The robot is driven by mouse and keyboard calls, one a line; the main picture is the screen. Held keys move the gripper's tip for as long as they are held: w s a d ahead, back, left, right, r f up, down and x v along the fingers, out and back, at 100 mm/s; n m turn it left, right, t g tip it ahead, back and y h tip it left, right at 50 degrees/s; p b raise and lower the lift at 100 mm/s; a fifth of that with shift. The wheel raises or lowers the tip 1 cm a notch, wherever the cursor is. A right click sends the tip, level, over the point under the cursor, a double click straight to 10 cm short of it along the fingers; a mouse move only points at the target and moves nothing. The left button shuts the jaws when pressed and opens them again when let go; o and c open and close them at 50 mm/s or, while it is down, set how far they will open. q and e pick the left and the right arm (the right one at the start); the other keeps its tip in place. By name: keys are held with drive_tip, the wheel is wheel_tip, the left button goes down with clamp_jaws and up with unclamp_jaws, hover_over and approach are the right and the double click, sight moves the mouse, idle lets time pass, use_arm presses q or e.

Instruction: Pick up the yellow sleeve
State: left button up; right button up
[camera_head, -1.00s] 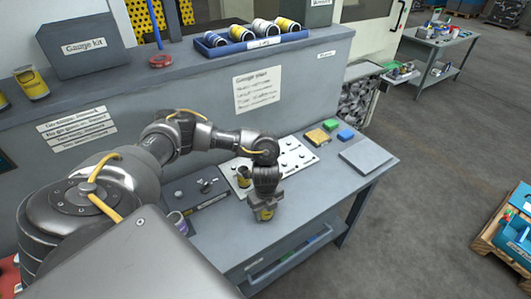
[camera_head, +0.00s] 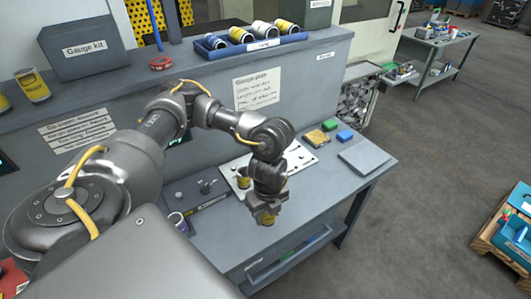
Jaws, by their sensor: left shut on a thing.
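My left gripper (camera_head: 266,212) points down over the front part of the grey bench (camera_head: 222,236). The sleeve looks held above the bench top, though the exact gap is hard to tell. Another yellow sleeve or cup (camera_head: 243,180) stands on the white plate with holes (camera_head: 237,168), just behind my wrist. My right gripper is not in view.
A purple-and-white cup (camera_head: 177,221) stands at the bench's left. Yellow, green and blue blocks (camera_head: 329,131) and a grey flat pad (camera_head: 367,156) lie right. A blue tray (camera_head: 252,45) of several sleeves is on the upper shelf. Bench space right of the gripper is clear.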

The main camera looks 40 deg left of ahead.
use_arm(q)
drive_tip(key=s+d+r, duration=0.2)
drive_tip(key=s+d, duration=0.2)
drive_tip(key=shift+s+d+r, duration=0.35)
drive_tip(key=shift+r, duration=0.05)
wheel_tip(320, 180, up, 4)
drive_tip(key=p, duration=0.4)
drive_tip(key=shift+r, duration=0.25)
idle(0.3)
